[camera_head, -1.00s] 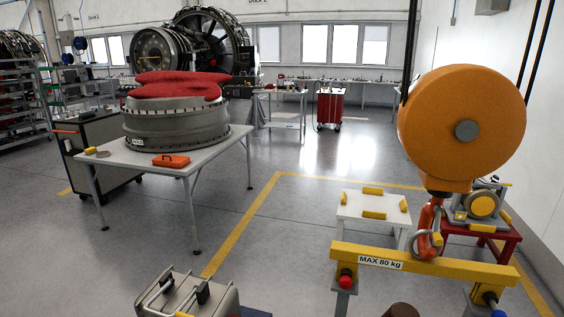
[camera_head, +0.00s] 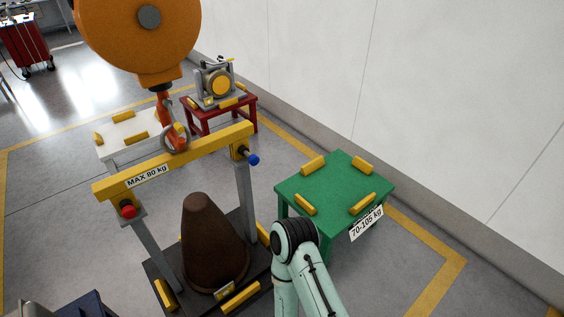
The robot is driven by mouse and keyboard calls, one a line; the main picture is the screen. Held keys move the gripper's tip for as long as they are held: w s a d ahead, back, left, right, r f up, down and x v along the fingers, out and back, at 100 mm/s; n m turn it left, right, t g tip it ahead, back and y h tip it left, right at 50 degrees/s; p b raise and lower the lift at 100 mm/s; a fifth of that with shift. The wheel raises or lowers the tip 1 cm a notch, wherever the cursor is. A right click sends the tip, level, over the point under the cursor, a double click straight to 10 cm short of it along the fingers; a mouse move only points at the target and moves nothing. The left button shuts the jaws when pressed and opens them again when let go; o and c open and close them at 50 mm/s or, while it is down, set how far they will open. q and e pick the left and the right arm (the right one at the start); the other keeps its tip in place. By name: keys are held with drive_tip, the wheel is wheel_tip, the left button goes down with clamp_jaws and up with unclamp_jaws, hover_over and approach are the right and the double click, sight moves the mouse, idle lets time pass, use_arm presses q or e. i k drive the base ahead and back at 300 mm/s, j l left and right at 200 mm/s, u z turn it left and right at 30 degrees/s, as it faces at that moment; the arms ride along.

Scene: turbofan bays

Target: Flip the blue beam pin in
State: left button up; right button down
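The blue beam pin (camera_head: 252,159) sticks out at the right end of the yellow beam (camera_head: 175,160), near the top of the right grey post (camera_head: 246,195). Its blue knob points toward the lower right. A red pin (camera_head: 127,210) sits at the beam's left end. The beam is labelled MAX 80 kg and hangs by a ring from the orange hoist hook (camera_head: 166,108). My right arm rises from the bottom of the picture, right of the posts; its gripper does not show. My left gripper is not in view.
A brown cone-shaped load (camera_head: 208,245) stands between the posts on a dark base with yellow blocks. A green table (camera_head: 335,185) labelled 70-105 kg stands to the right. A white table (camera_head: 118,150) and a red table (camera_head: 212,112) stand behind the beam. The wall bounds the right.

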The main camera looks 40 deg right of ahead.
sight(254, 160)
drive_tip(key=z, duration=1.35)
drive_tip(key=i+l+z, duration=0.5)
drive_tip(key=i, duration=0.25)
drive_tip(key=l, duration=0.1)
